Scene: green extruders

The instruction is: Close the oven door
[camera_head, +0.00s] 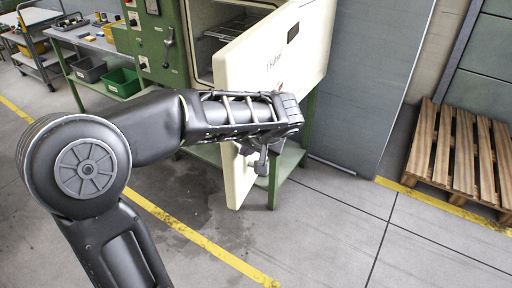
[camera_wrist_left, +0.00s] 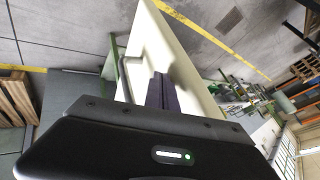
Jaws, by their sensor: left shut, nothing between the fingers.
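The oven (camera_head: 199,42) is a cream chamber with a wire rack inside, next to a green control panel. Its cream door (camera_head: 310,42) stands partly open, swung out from the right side, with its free edge toward me. A label and a small dark patch show on its outer face. My left arm crosses in front of the door and hides its middle. My left gripper (camera_head: 262,165) is shut and empty, low by the door's outer face. In the left wrist view the dark fingers (camera_wrist_left: 161,92) lie alongside the door (camera_wrist_left: 183,70); I cannot tell whether they touch.
A grey panel (camera_head: 372,80) stands right of the oven, and a wooden pallet (camera_head: 462,150) lies farther right. A workbench (camera_head: 88,42) with grey and green bins is at the back left. Yellow lines (camera_head: 190,232) mark the floor, which is clear in front.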

